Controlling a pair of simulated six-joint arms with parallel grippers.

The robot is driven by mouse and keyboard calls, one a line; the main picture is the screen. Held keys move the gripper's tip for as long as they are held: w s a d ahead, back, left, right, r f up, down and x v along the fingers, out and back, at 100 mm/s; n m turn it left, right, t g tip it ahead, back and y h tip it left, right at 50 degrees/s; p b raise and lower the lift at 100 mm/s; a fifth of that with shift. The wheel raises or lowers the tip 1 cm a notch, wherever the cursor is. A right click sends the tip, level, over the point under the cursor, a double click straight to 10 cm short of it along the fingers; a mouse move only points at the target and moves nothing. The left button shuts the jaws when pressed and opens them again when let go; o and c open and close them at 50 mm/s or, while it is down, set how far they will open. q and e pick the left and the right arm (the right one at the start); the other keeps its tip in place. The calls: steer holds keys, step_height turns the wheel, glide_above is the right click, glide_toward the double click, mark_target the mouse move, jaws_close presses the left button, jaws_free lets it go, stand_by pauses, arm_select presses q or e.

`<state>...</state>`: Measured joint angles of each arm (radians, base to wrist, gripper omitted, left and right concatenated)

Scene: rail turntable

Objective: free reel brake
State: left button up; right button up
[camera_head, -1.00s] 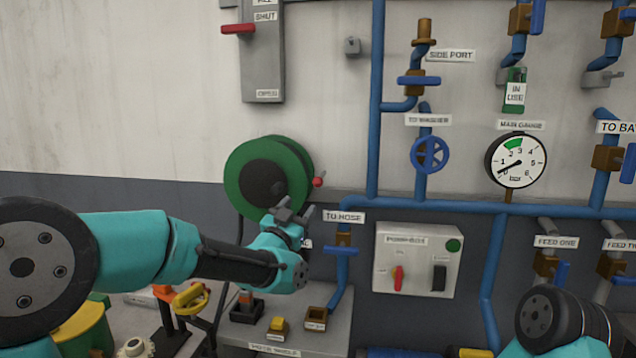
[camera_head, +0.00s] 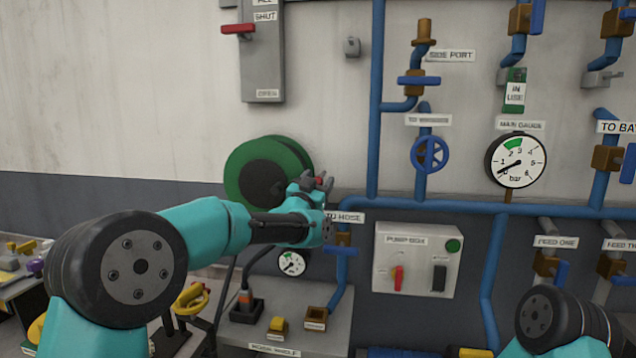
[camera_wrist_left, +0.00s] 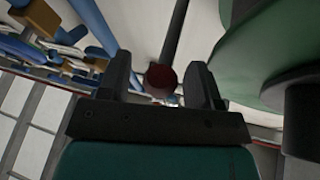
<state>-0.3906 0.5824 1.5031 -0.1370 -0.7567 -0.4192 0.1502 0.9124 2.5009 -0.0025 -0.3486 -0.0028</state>
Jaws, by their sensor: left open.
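The green hose reel (camera_head: 240,160) is mounted on the wall, left of the blue pipes; its green rim also shows large at right in the left wrist view (camera_wrist_left: 255,60). The reel brake is a dark rod with a dark red knob (camera_wrist_left: 161,78), at the reel's right side. My left gripper (camera_head: 316,183) is at the knob, and its wrist hides part of the reel. In the left wrist view my open left gripper (camera_wrist_left: 160,85) has the knob between its two fingers, with gaps visible beside it. My right gripper is out of view.
A shelf (camera_head: 345,318) with small fittings lies below the reel. A small gauge (camera_head: 291,262) is above it. The TO HOSE valve (camera_head: 341,250) and pump box (camera_head: 416,260) stand to the right. A grey lever box (camera_head: 263,60) is above.

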arm_select(q)
steer(key=shift+c, duration=0.4)
jaws_close()
